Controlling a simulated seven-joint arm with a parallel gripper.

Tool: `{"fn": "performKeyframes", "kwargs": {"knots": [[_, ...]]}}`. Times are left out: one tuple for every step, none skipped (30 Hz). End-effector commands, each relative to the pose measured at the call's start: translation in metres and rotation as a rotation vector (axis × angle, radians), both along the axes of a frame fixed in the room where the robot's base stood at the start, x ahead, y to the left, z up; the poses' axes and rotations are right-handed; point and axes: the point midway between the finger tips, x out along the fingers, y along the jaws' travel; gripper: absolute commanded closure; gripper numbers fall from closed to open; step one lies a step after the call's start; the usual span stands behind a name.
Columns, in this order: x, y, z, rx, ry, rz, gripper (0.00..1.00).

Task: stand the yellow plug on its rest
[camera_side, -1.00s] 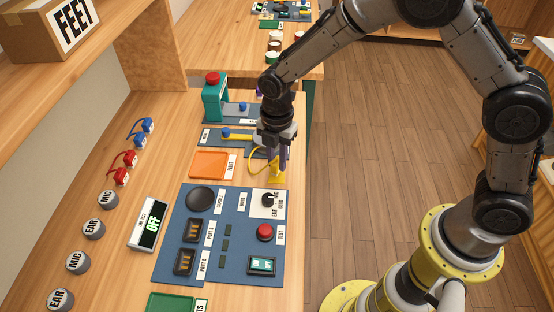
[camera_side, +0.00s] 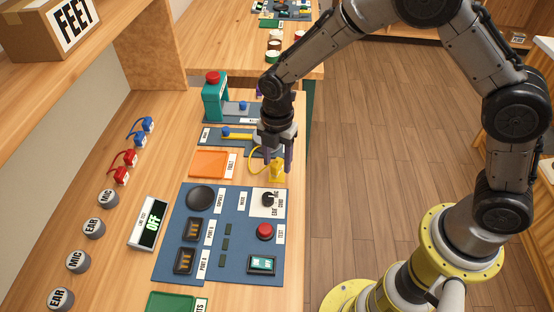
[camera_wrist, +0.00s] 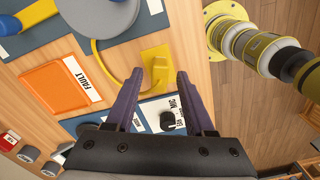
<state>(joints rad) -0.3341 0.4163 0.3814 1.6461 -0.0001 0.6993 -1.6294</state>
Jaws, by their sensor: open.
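The yellow plug (camera_side: 277,166) stands upright at the right edge of the bench, just beyond the blue panel. It also shows in the wrist view (camera_wrist: 160,68), on a flat yellow plate that looks like its rest (camera_wrist: 157,52). A yellow cord (camera_wrist: 108,74) curves from the plug to the left. My gripper (camera_side: 279,163) is open, with its purple fingers spread on either side of the plug. In the wrist view the fingertips (camera_wrist: 158,77) are apart with a gap between them and the plug. Whether the plug is fully seated is hard to tell.
An orange FAULT tray (camera_side: 209,164) lies to the left. The blue panel (camera_side: 215,265) in front carries a dark dial (camera_side: 268,200), a red button (camera_side: 265,232) and ports. Behind is a blue board with a yellow lever (camera_side: 237,137). The bench edge is close on the right.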

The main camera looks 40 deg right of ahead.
Motion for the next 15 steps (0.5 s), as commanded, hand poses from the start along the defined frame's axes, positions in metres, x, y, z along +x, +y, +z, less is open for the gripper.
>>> {"fn": "performKeyframes", "kwargs": {"knots": [[0.001, 0.0, 0.006, 0.001, -0.003, 0.0, 0.46], [0.001, 0.0, 0.01, 0.002, -0.005, 0.0, 0.46], [0.001, 0.0, 0.016, 0.002, -0.005, 0.0, 0.46], [0.001, 0.0, 0.022, 0.003, -0.006, 0.0, 0.46], [0.001, 0.0, 0.028, 0.003, -0.006, 0.0, 0.46], [0.002, 0.001, 0.036, 0.003, -0.007, 0.0, 0.46], [0.002, 0.001, 0.043, 0.003, -0.007, 0.0, 0.46], [0.001, 0.0, 0.049, 0.003, -0.007, 0.0, 0.46], [0.001, 0.0, 0.058, 0.002, -0.006, 0.0, 0.46], [0.001, 0.0, 0.064, 0.003, -0.006, 0.0, 0.46], [0.001, 0.0, 0.07, 0.003, -0.007, 0.0, 0.46], [0.001, 0.0, 0.078, 0.003, -0.006, 0.0, 0.46], [0.001, 0.0, 0.083, 0.003, -0.006, 0.0, 0.46], [0.001, 0.0, 0.088, 0.002, -0.005, 0.0, 0.46], [0.001, 0.0, 0.095, 0.002, -0.006, 0.0, 0.46]]}}
